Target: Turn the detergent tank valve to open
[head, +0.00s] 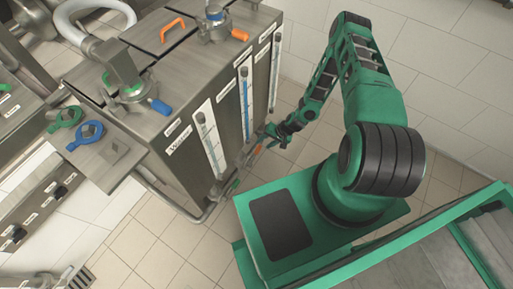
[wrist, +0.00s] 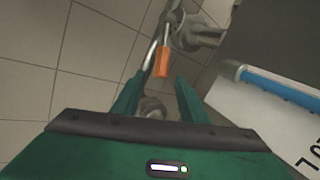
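The steel tank block (head: 175,100) has valves on pipes low on its front side. In the wrist view, a grey valve (wrist: 198,34) with an orange handle (wrist: 162,60) is ahead of my gripper (wrist: 159,80). The gripper is open, its green fingers on either side of the line to the handle, with no clear contact visible. In the head view, my gripper (head: 279,133) is low beside the front right of the tank block. The fingers and handle are too small there to tell contact. I cannot read which tank is the detergent one.
Sight tubes with blue liquid (head: 244,93) run down the tank front. Another valve (head: 232,186) sits low at the left. Tiled floor (head: 150,240) is clear in front.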

